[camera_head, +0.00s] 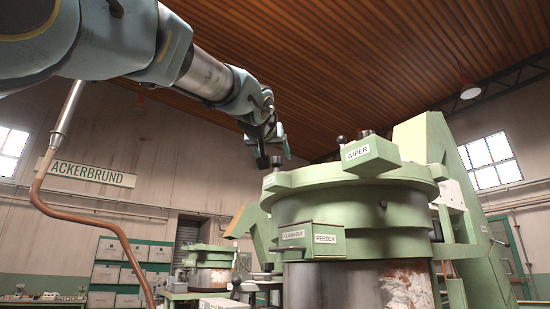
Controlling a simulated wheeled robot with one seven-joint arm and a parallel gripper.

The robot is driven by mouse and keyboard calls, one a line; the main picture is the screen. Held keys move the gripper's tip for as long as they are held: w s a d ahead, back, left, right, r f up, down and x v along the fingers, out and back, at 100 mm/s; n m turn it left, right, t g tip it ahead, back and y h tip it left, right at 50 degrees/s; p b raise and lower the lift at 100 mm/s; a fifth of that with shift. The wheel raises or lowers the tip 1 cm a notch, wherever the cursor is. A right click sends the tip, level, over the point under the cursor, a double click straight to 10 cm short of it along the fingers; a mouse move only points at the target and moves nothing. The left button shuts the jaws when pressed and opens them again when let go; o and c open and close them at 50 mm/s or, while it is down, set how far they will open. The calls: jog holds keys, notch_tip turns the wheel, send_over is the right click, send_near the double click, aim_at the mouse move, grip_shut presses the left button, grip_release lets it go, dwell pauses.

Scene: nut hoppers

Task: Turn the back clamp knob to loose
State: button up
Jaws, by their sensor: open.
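A large pale green hopper (350,212) with a thick round lid rim stands right of centre. A dark knob (277,162) sits on a lug at the rim's left side. Another dark knob (366,134) stands at the top of the lid behind the WIPER box (368,155), beside a small black ball-topped lever (341,141). I cannot tell which knob is the back clamp or how it is set. My gripper (275,152) points down, open, just above the left knob in the picture. Whether its fingers touch or surround that knob is unclear.
A box labelled CLEANOUT and FEEDER (312,240) juts from the hopper's front. A tall green frame (462,210) rises at right. A copper pipe (90,225) runs down at left. A smaller machine (208,268) and storage drawers (118,272) stand behind.

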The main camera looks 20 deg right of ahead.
aim_at(275, 160)
jog(key=p+x, duration=0.1)
jog(key=x, duration=0.4)
grip_shut()
dwell(0.6)
dwell(0.8)
